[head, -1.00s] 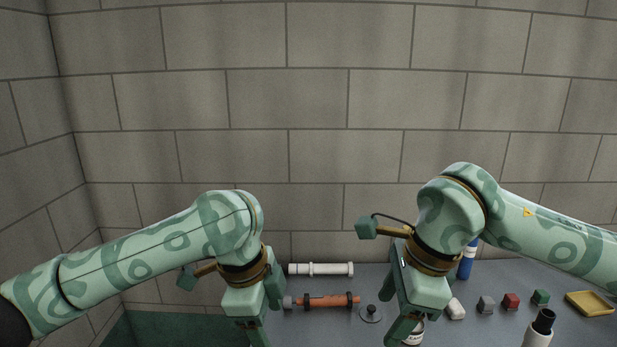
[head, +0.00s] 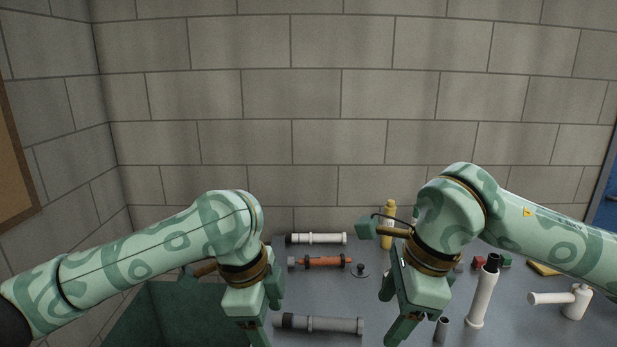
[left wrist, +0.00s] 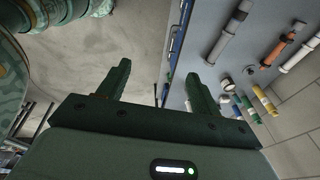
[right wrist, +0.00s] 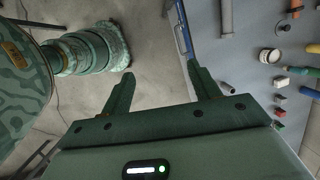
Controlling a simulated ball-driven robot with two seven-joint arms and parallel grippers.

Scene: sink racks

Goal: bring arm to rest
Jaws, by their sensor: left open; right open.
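My right gripper (head: 396,312) hangs below its folded arm at the right of the head view, with its fingers apart. In the right wrist view, its jaws (right wrist: 160,74) are open with nothing between them; grey floor and the counter's blue edge show beyond. My left gripper (head: 264,322) hangs the same way at the left of the head view. In the left wrist view, its jaws (left wrist: 158,72) are open and empty. Neither gripper touches any object that I can see. The lowest fingertips are near or past the bottom edge of the head view.
The grey counter (head: 385,335) bears a white pipe (head: 317,239), an orange pipe (head: 324,262), a grey pipe (head: 322,324), an upright white tube (head: 484,292), a white tee fitting (head: 575,301) and a yellow bottle (head: 388,222). A green basin (head: 165,315) lies left. Block walls stand behind and left.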

